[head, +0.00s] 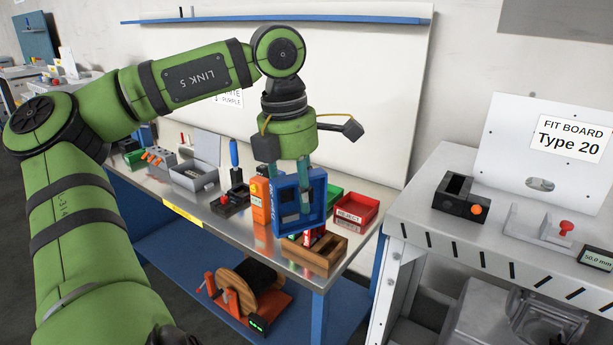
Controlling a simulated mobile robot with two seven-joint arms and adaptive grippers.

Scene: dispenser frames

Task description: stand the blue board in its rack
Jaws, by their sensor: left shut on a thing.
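My left gripper (289,178) points down above the steel bench and is shut on the blue board (317,207). The blue board is upright, framed like a shallow box, with a dark part in its middle. A wooden rack (327,258) stands on the bench near its front right corner, below the board. Something red and green shows in or behind the rack, partly hidden by the board. I cannot tell whether the board touches the rack. My right gripper is not in view.
An orange device (260,204) stands close left of the board. A red reject bin (357,209) and a green bin (330,194) are behind it. A blue-handled tool (233,153) stands upright further left. A second bench (450,228) is at the right, past a gap.

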